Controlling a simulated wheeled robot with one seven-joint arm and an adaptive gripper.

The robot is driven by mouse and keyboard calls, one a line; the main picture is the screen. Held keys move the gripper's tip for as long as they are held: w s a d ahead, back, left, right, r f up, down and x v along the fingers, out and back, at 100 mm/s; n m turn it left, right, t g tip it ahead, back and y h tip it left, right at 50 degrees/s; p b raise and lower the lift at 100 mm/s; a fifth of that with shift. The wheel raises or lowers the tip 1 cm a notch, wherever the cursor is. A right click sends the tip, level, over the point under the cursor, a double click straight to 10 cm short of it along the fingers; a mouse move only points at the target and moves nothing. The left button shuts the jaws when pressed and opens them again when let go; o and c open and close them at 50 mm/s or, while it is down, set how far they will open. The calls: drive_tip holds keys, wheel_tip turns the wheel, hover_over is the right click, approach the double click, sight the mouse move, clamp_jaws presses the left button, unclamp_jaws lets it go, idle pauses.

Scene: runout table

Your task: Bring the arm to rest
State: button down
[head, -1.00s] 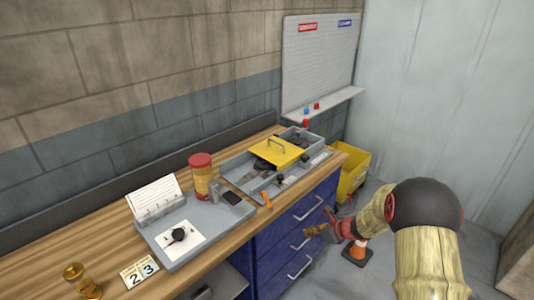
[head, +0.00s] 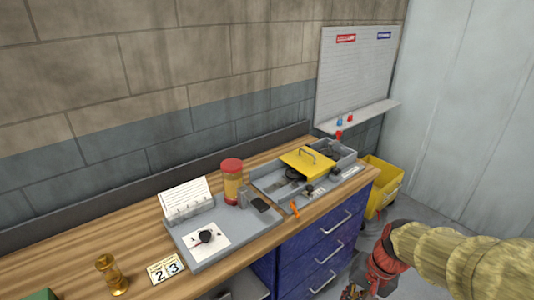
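My arm (head: 455,258) reaches in from the right edge of the head view, in front of the blue drawer unit's right end. Its dark and red wrist (head: 383,262) points down and left. My gripper (head: 353,291) is at the bottom edge of the picture, low beside the drawers and apart from the worktop. It is small and partly cut off, so I cannot see whether its fingers are open or shut, or whether they hold anything.
A yellow bin (head: 382,187) stands past the drawers (head: 325,250), below a whiteboard (head: 358,75).

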drive_tip(key=s+r+n+t+h, duration=0.1)
drive_tip(key=s+r+n+t, duration=0.1)
drive_tip(key=s+r, duration=0.2)
drive_tip(key=s+a+r+n+t+h, duration=0.1)
drive_tip(key=s+r, duration=0.4)
drive_tip(key=r, duration=0.5)
drive_tip(key=n+t, duration=0.1)
drive_tip(key=n, duration=0.1)
drive_tip(key=shift+s+r+n+t+h, duration=0.15)
drive_tip(key=shift+s+n+t+h, duration=0.15)
drive_tip(key=shift+t, duration=0.1)
drive_tip(key=shift+a, duration=0.1)
